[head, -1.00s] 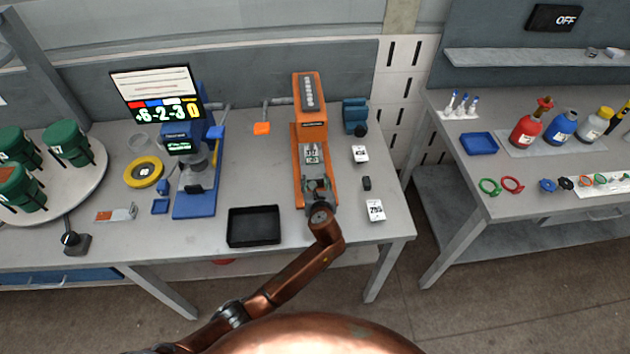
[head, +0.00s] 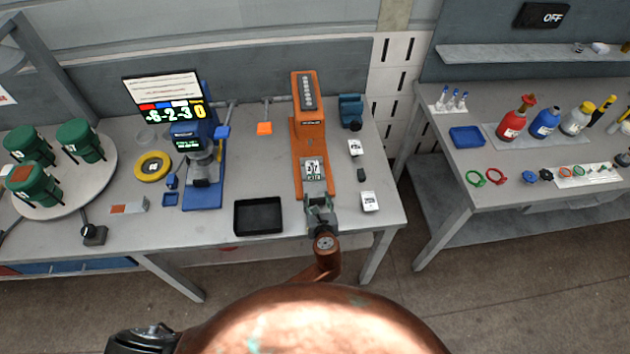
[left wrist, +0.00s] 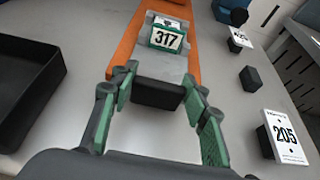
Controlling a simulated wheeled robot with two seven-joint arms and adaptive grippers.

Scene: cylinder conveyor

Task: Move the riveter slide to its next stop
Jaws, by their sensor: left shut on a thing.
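The orange riveter (head: 297,150) stands on the grey table in the head view. Its grey slide (head: 317,187) sticks out of the front and carries a numbered card (head: 313,169), which reads 317 in the left wrist view (left wrist: 166,38). My left gripper (head: 320,203) is at the front end of the slide. In the left wrist view its green-padded fingers (left wrist: 158,97) are shut on the slide's black handle (left wrist: 157,94). The handle is partly hidden by the gripper in the head view. My right gripper is not in view.
A black tray (head: 258,231) lies left of the riveter, also in the left wrist view (left wrist: 57,72). White number cards (head: 370,202) and a small black block (head: 361,174) lie to its right. A blue press (head: 203,194) with a screen stands further left.

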